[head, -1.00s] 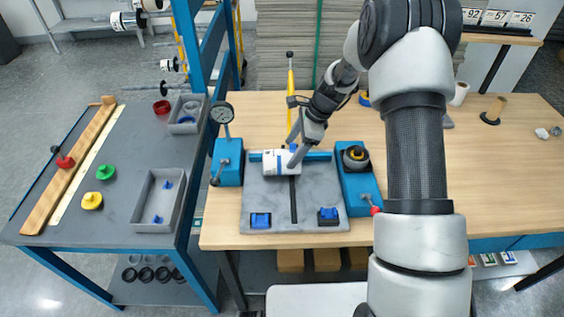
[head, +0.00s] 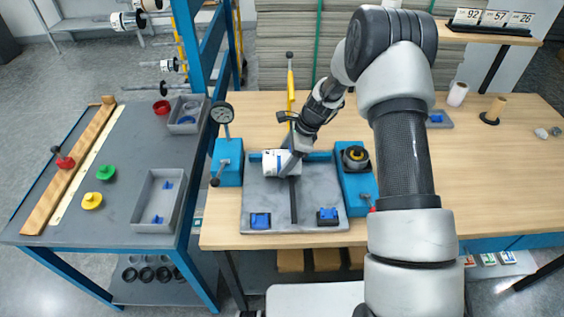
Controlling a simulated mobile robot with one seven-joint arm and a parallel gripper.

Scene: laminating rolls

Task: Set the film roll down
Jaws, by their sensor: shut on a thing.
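The film roll (head: 271,164) is a short white cylinder with a dark band. It lies sideways at the back of the grey plate (head: 270,205), between two blue blocks. My gripper (head: 289,163) is at the roll's right part, reaching down from the upper right, and is shut on it. The fingertips are small and partly merge with the roll. I cannot tell whether the roll rests on the plate or hangs just above it.
A blue block with a dial gauge (head: 222,112) stands left of the plate; another blue block (head: 357,185) with a black-and-yellow knob stands right. Two blue clamps (head: 260,220) sit at the plate's front. A blue post (head: 188,50) rises at left. The wooden table (head: 480,170) is mostly clear at right.

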